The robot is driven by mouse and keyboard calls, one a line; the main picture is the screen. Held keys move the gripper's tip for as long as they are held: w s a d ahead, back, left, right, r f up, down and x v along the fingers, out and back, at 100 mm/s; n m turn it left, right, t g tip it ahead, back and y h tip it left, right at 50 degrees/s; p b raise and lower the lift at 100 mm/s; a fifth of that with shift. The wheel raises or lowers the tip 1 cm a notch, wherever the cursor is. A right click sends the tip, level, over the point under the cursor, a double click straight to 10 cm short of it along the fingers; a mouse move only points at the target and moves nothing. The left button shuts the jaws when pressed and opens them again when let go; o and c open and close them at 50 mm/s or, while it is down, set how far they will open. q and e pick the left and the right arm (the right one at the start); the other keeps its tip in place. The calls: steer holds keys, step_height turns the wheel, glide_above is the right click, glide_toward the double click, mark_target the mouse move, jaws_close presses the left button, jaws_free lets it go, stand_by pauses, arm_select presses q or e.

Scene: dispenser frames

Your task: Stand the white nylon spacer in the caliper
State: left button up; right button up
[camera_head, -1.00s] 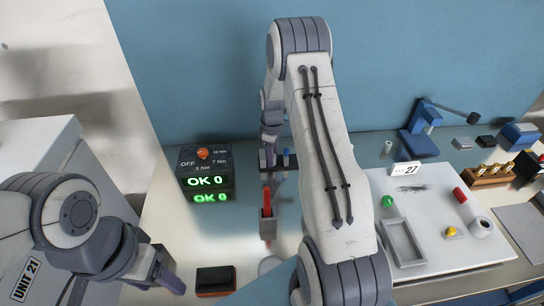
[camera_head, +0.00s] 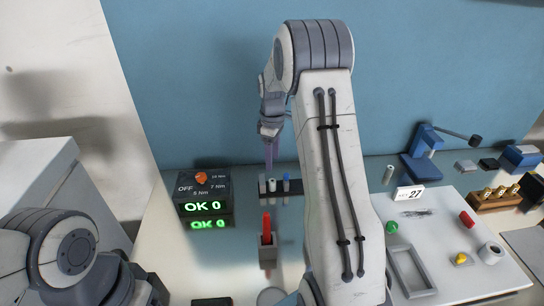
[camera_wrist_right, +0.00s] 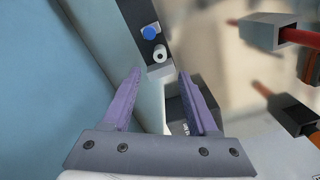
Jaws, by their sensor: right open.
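A small white cylinder, which looks like the nylon spacer (camera_head: 272,185), stands in a dark rack (camera_head: 279,193) beside a blue piece (camera_head: 286,182). In the right wrist view the white spacer (camera_wrist_right: 160,54) shows a dark hole and sits in the rack below the blue piece (camera_wrist_right: 150,32). My right gripper (camera_head: 269,164) is open above and behind the rack; its fingers (camera_wrist_right: 158,76) are apart and empty. My left gripper (camera_head: 152,290) is at the lower left, its fingers mostly cut off. I cannot make out the caliper with certainty.
A red-handled tool (camera_head: 266,226) stands in a grey holder in front of the rack. A torque display (camera_head: 205,207) is to its left. A white board (camera_head: 455,286) on the right carries a grey tray (camera_head: 412,271) and small parts. My right arm hides the middle.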

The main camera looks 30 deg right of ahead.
steer(key=s+a+r, duration=0.4)
steer(key=s+a, duration=0.1)
steer(key=a, duration=0.6)
steer(key=s+a+r, duration=0.3)
steer(key=s+a, duration=0.1)
steer(key=a, duration=0.7)
steer(key=s+a, duration=0.4)
steer(key=s, duration=0.6)
steer(key=s+a+y, duration=0.1)
steer(key=s+a, duration=0.3)
steer(key=s, duration=0.7)
steer(key=shift+f, duration=0.35)
steer(key=shift+s, duration=0.1)
